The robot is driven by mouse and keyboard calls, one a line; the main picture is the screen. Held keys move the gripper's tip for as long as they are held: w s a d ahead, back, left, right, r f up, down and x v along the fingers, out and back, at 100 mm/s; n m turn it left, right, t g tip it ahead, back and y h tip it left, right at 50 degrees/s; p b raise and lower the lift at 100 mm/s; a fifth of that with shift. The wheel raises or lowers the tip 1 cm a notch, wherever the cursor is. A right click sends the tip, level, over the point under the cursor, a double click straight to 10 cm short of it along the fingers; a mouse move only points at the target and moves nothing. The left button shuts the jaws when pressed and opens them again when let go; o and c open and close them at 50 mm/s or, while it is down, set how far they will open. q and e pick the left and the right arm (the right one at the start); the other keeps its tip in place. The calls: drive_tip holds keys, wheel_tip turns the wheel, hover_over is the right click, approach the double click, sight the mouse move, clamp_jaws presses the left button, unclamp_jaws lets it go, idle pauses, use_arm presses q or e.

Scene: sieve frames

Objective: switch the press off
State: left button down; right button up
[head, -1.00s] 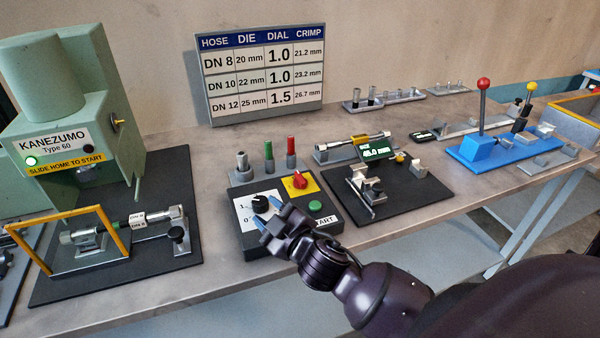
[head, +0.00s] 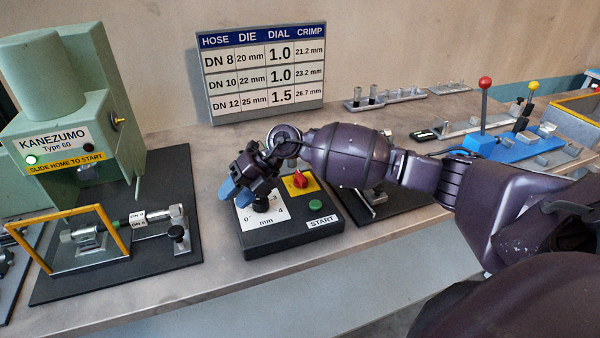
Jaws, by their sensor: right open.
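The green press (head: 70,110), labelled KANEZUMO Type 60, stands at the left with a small green lamp (head: 31,160) lit on its front. The dark control box (head: 290,240) lies in the middle of the bench. It carries a red switch knob (head: 300,180) on a yellow plate, a green START button (head: 315,204) and a black dial (head: 262,203) on a white mm scale. My right gripper (head: 236,192) is open, its blue fingertips pointing down over the box's left side, beside the dial. Whether they touch the dial I cannot tell. My left gripper is out of view.
A yellow guard frame (head: 113,233) and a hose piece (head: 135,219) are at the press's black base. A chart (head: 262,72) stands at the back. A blue lever stand (head: 500,148) is further right.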

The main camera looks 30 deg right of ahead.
sight(300, 174)
drive_tip(key=d+h, duration=0.1)
drive_tip(key=d, duration=0.1)
drive_tip(key=w+d+h, duration=0.1)
drive_tip(key=d+h, duration=0.1)
drive_tip(key=d, duration=0.1)
drive_tip(key=w+d+r+h, duration=0.1)
drive_tip(key=d, duration=0.1)
drive_tip(key=shift+w+d+g, duration=0.25)
drive_tip(key=shift+d+g, duration=0.15)
drive_tip(key=w+d+r+m+g+h, duration=0.1)
drive_tip(key=d+r+h, duration=0.15)
drive_tip(key=d, duration=0.35)
drive_tip(key=d+r+m+h, duration=0.1)
drive_tip(key=d+r+h, duration=0.15)
drive_tip(key=d, duration=0.35)
drive_tip(key=shift+n+h, duration=0.3)
drive_tip(key=shift+h, duration=0.1)
drive_tip(key=f, duration=1.1)
drive_tip(key=shift+w+a, duration=0.15)
drive_tip(key=shift+w, duration=0.05)
clamp_jaws()
